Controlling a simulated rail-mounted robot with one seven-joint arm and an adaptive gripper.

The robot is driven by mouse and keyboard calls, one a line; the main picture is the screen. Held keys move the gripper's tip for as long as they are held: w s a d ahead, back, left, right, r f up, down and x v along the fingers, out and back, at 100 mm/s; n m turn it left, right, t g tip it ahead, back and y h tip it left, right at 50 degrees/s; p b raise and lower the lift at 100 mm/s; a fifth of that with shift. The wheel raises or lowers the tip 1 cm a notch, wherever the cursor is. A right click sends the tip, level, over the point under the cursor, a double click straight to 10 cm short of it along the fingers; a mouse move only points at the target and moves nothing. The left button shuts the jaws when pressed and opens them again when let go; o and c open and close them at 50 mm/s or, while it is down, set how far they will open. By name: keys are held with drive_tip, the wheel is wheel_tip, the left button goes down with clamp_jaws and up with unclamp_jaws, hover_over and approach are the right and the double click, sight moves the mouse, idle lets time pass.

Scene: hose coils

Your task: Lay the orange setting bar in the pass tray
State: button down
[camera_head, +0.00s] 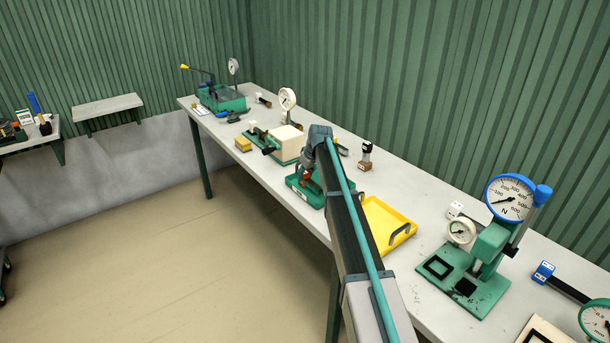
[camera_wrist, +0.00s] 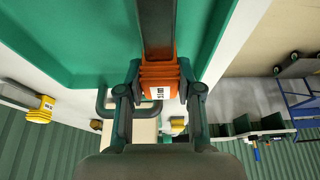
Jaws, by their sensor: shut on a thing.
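My gripper (camera_wrist: 160,92) is shut on the orange grip of the setting bar (camera_wrist: 159,78). The bar's dark shaft reaches up out of the wrist view, over a green tray (camera_wrist: 75,45) with a raised rim and a dark handle. In the head view my gripper (camera_head: 309,181) and a bit of orange show above this green tray (camera_head: 314,201), partly hidden by my arm. Whether the bar touches the tray floor cannot be told. A yellow tray (camera_head: 378,213) with dark handles sits just right of it. I cannot read which one is marked pass.
A green stand with a blue-rimmed dial gauge (camera_head: 510,198) stands to the right on the bench. Behind the green tray are a fixture with a cream block (camera_head: 284,143) and a small brown-based block (camera_head: 365,158). A yellow block (camera_head: 243,144) lies near the front edge.

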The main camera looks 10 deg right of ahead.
sight(310, 181)
idle(0.3)
drive_tip(key=c, duration=0.7)
unclamp_jaws()
drive_tip(key=shift+f, duration=0.1)
drive_tip(key=shift+s, duration=0.1)
drive_tip(key=shift+p+v, duration=1.4)
drive_tip(key=shift+v, duration=2.6)
